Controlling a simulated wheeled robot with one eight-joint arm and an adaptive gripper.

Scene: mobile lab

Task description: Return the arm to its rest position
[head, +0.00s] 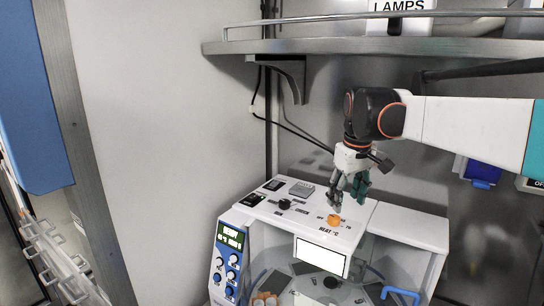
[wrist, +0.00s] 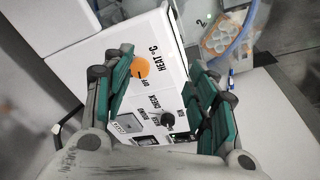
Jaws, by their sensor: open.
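My gripper (head: 348,190) hangs pointing down from my arm, just above the top panel of a white lab machine (head: 408,222) in the head view. In the wrist view my gripper (wrist: 160,95) has its green-padded fingers spread wide, with nothing between them but the view of the panel. An orange knob (head: 333,220) marked for heat sits on the panel close below the fingertips. The knob also shows in the wrist view (wrist: 140,67), near the left finger. The fingers look apart from the knob, though the exact gap is hard to tell.
A metal shelf (head: 380,46) with a rail and a box labelled LAMPS (head: 402,16) runs above my arm. A blue control panel (head: 230,258) is on the machine's front left. A blue cabinet (head: 30,100) stands at far left. The wall between is bare.

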